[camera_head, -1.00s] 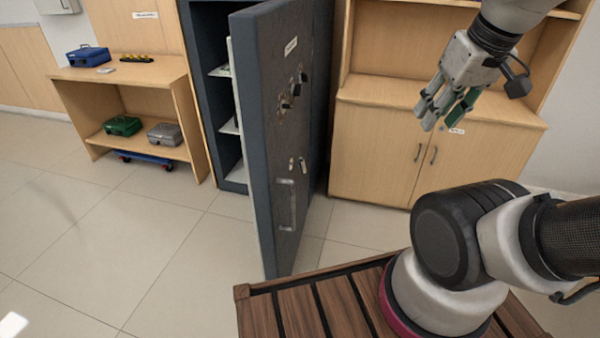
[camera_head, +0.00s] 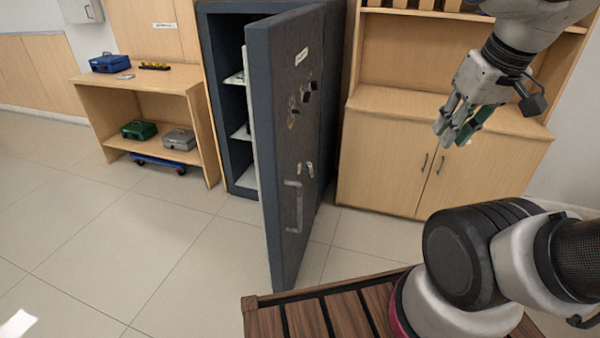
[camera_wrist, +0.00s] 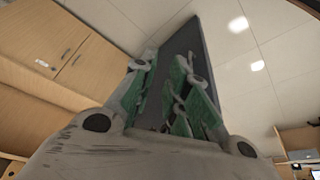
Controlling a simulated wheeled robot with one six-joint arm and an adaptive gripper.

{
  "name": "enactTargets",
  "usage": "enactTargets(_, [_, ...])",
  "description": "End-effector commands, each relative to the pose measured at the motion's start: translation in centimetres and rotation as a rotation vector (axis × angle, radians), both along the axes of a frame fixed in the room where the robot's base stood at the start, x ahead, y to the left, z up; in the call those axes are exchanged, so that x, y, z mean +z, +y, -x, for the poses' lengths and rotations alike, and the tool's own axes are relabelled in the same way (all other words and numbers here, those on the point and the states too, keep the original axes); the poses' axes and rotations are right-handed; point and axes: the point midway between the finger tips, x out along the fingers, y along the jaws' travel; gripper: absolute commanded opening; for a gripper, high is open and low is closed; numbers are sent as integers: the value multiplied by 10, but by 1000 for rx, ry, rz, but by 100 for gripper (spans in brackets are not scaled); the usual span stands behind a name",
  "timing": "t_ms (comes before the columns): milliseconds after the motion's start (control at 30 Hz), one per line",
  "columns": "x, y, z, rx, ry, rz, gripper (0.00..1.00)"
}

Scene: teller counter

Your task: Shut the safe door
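The safe (camera_head: 232,150) is a dark grey-blue cabinet with light shelves, standing at the back centre. Its thick door (camera_head: 316,120) is swung wide open toward me, with its edge facing the camera. The door's outer face has a pull handle (camera_head: 293,206), dark knobs and small locks. My gripper (camera_head: 458,130) is up to the right of the door, in front of the wooden cabinet, apart from the door and empty. In the wrist view its green-padded fingers (camera_wrist: 168,95) are spread, with the dark door (camera_wrist: 207,62) beyond them.
A wooden cabinet (camera_head: 385,150) stands right of the safe. A low wooden shelf (camera_head: 88,105) at left holds a blue cash box (camera_head: 110,63), a green one (camera_head: 139,130) and a grey one (camera_head: 180,139). The tiled floor (camera_head: 130,240) in front is clear.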

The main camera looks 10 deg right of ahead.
Motion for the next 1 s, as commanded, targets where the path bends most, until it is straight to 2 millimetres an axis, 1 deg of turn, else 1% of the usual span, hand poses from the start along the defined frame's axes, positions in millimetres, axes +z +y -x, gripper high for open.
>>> enactTargets(167, [-36, -7, -10, -39, 181, -11, 0])
enactTargets(233, [-56, -4, -16, -74, 275, -53, 0])
enactTargets(367, [-97, 14, -30, -181, 425, -189, 0])
enactTargets(400, [-109, 22, -35, -226, 466, -237, 0])
enactTargets(467, [-129, 34, -43, -307, 525, -315, 0])
enactTargets(500, [-142, 43, -48, -370, 562, -368, 0])
enactTargets(567, [-162, 57, -58, -473, 615, -450, 0])
enactTargets(600, [-175, 67, -65, -551, 648, -505, 0])
enactTargets(667, [-196, 81, -77, -677, 690, -585, 0])
enactTargets(700, [-209, 90, -86, -763, 717, -637, 0])
enactTargets(767, [-228, 103, -101, -904, 747, -713, 0])
enactTargets(800, [-241, 111, -111, -1001, 764, -761, 0])
enactTargets(867, [-259, 121, -129, -1149, 779, -831, 0])
enactTargets(900, [-270, 128, -142, -1253, 784, -878, 0])
enactTargets(967, [-281, 135, -163, -1390, 775, -943, 0])
enactTargets(1000, [-284, 138, -177, -1466, 762, -983, 0])
